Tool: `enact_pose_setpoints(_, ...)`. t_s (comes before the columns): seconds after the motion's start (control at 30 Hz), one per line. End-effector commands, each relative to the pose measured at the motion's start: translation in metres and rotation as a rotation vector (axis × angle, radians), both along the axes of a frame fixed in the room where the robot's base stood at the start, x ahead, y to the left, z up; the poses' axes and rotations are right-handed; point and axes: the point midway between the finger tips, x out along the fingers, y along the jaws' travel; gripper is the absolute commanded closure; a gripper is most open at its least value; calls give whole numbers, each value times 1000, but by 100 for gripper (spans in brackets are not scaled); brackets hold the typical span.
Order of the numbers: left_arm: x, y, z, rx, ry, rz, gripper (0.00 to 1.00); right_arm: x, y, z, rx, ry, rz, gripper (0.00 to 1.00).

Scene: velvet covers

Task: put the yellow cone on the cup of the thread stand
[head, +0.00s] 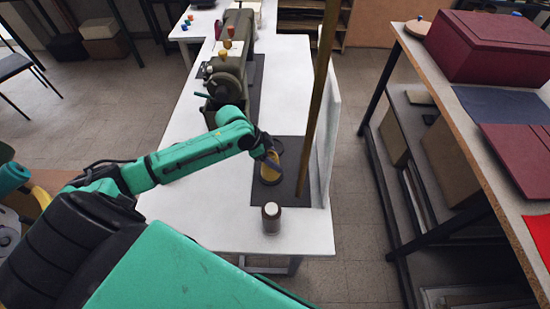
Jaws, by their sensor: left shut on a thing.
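The yellow cone (270,173) shows at the end of my left arm, low over the dark base of the thread stand (291,151). My left gripper (269,160) is shut on the cone, reaching in from the left and above. The gripper hides part of the cone. The stand's tall brass-coloured pole (318,100) rises to the right of the gripper. The cup is not clearly visible near the cone; I cannot tell whether the cone touches it. My right gripper is not in view.
A brown jar-like object (271,218) stands on the white table (220,222) in front of the stand. A white upright panel (330,130) is right of the pole. A sewing machine (228,77) stands farther back. A shelf table with a dark red box (492,47) is at right.

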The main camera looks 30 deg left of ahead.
Motion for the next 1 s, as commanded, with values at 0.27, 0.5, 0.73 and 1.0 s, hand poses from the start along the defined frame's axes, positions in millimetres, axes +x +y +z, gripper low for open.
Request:
enact_pose_setpoints(0.27,0,0,-2,0,0,0,9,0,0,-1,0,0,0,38)
enact_pose_setpoints(0.5,0,0,-1,0,0,0,9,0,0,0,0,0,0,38)
enact_pose_setpoints(0.73,-8,12,23,4,0,0,9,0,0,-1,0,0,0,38)
enact_pose_setpoints(1.0,-29,38,81,8,3,-3,9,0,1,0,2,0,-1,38)
